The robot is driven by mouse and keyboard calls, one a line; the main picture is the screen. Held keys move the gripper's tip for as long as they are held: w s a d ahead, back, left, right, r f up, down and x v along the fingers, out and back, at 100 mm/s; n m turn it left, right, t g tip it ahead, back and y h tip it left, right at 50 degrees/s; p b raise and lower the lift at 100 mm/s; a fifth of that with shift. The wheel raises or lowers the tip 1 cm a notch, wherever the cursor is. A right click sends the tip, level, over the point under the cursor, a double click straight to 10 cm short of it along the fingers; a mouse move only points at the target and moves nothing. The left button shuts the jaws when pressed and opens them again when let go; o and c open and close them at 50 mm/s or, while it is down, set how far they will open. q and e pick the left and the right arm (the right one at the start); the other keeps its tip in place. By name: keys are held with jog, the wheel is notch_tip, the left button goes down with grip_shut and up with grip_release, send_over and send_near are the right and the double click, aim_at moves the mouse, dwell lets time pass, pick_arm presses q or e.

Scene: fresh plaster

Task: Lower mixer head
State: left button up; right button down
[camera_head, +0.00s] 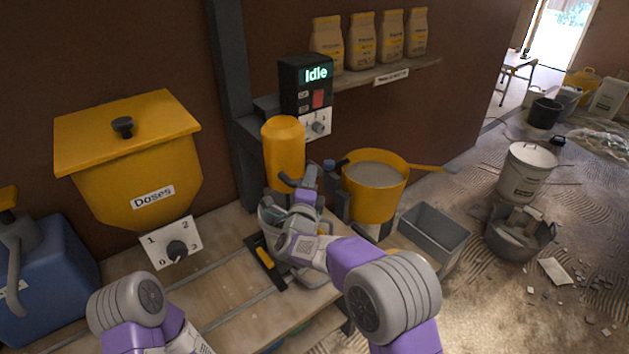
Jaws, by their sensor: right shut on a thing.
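The mixer has a yellow motor head (283,146) beside a dark upright column (232,105). A dark handle (287,180) sticks out low on the head's front. My right gripper (306,186) is at this handle, shut on it; its fingers and my arm hide most of the grip. A grey bucket (267,216) stands below the head, partly hidden by my arm. The control box (306,84) reads "Idle" and has a red switch and a dial. Of my left arm only links show at the lower left; its gripper is out of view.
A yellow bucket of grey plaster (374,171) stands right of the mixer. A yellow "Doses" hopper (130,165) and a blue container (50,290) are left. A yellow-handled tool (265,258) lies on the bench (215,295). A grey tub (434,232) stands right.

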jog(key=shift+f, duration=0.5)
jog(key=c, duration=1.2)
grip_release()
jog(key=shift+o, duration=1.1)
jog(key=shift+r, duration=0.15)
jog(key=v, duration=0.7)
jog(key=shift+s+p, duration=0.3)
jog(key=shift+a, duration=0.1)
